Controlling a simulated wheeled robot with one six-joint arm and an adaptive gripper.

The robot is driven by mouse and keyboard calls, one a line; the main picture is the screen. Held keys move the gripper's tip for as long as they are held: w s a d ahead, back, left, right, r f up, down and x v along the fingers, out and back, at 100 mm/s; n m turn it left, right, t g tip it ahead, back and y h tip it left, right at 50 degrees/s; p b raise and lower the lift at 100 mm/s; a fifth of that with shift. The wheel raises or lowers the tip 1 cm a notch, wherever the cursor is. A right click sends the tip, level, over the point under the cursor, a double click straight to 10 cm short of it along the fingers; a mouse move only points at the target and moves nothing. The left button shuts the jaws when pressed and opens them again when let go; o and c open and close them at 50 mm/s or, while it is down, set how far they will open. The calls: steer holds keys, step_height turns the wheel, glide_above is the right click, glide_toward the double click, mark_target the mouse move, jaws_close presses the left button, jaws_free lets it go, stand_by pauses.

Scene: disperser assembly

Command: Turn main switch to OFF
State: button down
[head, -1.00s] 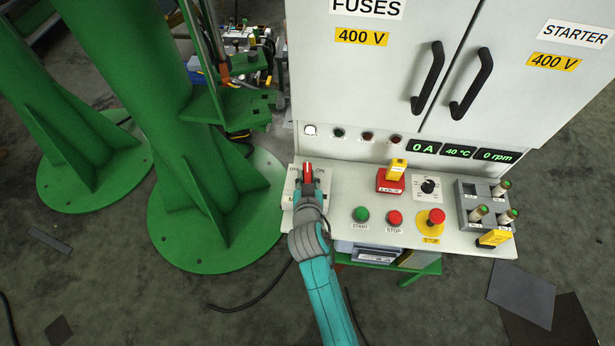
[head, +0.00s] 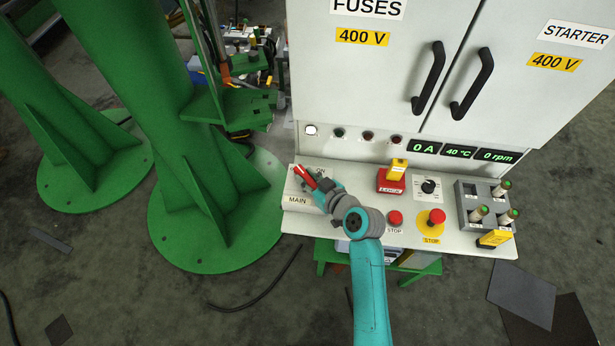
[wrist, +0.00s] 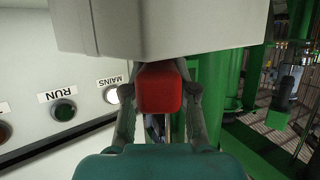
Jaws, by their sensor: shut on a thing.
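The main switch has a red handle (head: 306,177) on a pale box (head: 295,199) labelled MAIN, at the left end of the control panel. The handle is slanted toward the upper left. Part of an ON label shows behind it; the OFF marking is hidden or unreadable. My gripper (head: 316,184) comes from the lower right and is shut on the handle. In the wrist view the red handle (wrist: 160,90) sits between my two fingers. The MAINS lamp (head: 311,130) is white and looks lit; it also shows in the wrist view (wrist: 111,95).
A red and yellow lock switch (head: 391,180), a stop button (head: 395,218), a dial (head: 429,187), an emergency stop (head: 436,217) and a grey holder (head: 470,211) with pegs lie to the right. A green column (head: 150,110) stands left. The cabinet (head: 390,80) rises behind.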

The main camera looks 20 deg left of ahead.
steer(key=n+g+y, duration=0.1)
steer(key=n+g, duration=0.3)
steer(key=g, duration=0.1)
steer(key=shift+w+n+y, duration=0.1)
steer(key=shift+n+y, duration=0.2)
steer(key=shift+y, duration=0.1)
steer(key=n+g, duration=0.4)
steer(key=shift+g, duration=0.4)
steer(key=shift+n+g, duration=0.3)
steer(key=c, duration=0.9)
jaws_free()
steer(key=shift+d, duration=0.1)
steer(key=v, duration=1.1)
steer(key=shift+w+d+r, duration=0.1)
steer(key=shift+d+r, duration=0.1)
steer(key=shift+r, duration=0.1)
steer(key=shift+w, duration=0.1)
